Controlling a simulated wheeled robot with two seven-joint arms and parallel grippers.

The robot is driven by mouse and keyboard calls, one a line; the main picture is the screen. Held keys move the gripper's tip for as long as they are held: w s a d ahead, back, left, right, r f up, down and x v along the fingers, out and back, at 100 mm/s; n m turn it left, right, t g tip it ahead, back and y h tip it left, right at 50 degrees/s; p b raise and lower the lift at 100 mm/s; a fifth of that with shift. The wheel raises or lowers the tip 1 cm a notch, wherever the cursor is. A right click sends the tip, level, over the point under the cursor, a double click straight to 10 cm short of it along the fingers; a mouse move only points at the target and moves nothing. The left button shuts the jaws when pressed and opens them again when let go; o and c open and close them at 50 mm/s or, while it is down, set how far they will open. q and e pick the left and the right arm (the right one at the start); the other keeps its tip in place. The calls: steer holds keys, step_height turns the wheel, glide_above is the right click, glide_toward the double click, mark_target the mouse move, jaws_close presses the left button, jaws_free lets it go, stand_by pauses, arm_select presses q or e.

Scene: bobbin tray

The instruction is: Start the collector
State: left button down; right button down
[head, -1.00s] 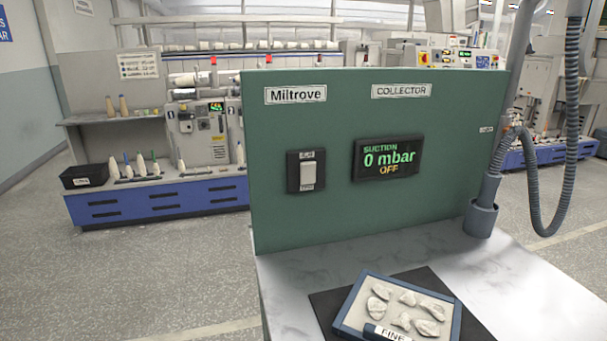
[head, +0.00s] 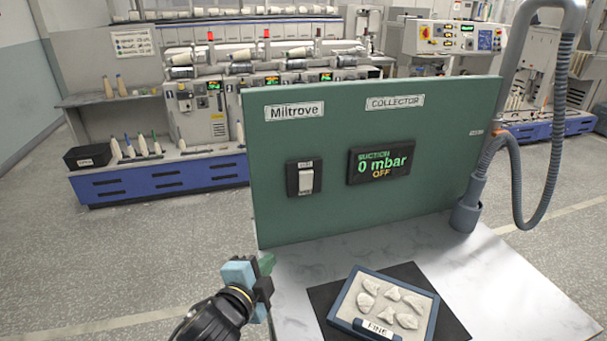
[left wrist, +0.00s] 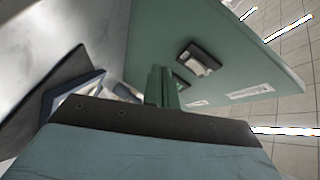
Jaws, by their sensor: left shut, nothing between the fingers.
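The green collector panel (head: 400,120) stands upright at the back of the marble-topped table. Its white rocker switch (head: 306,180) sits in a black frame left of the display (head: 380,162), which reads "SUCTION 0 mbar OFF". My left gripper (head: 267,264) is at the table's left edge, below and left of the switch and apart from it. Its green fingers are shut and empty. In the left wrist view the fingers (left wrist: 161,88) point toward the panel, and the switch (left wrist: 198,60) shows beyond them to the upper right. My right gripper is not in view.
A blue-rimmed tray (head: 346,301) labelled "FINE" holds several pale pieces on a dark mat (head: 448,318). A grey suction hose (head: 520,180) stands at the panel's right end. The marble (head: 330,257) before the panel is clear.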

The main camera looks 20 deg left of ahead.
arm_select(q)
steer(key=w+d+r+m+t+h, duration=0.2)
steer(key=w+r+m+t+h, duration=0.1)
steer(key=r+m, duration=0.3)
steer(key=shift+w+d+r+m, duration=0.3)
steer(key=shift+d+r, duration=0.05)
steer(key=shift+r, duration=0.45)
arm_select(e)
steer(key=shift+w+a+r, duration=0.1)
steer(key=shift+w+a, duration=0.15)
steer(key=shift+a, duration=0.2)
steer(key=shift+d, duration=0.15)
arm_select(q)
glide_toward(312, 176)
steer(key=w+d, duration=0.3)
steer(key=shift+w+a+r+p, duration=0.1)
steer(key=shift+w+a+p, duration=0.25)
steer(key=shift+w+a, duration=0.85)
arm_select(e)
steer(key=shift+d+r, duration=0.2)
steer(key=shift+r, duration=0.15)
arm_select(q)
steer(key=shift+w+d, duration=0.1)
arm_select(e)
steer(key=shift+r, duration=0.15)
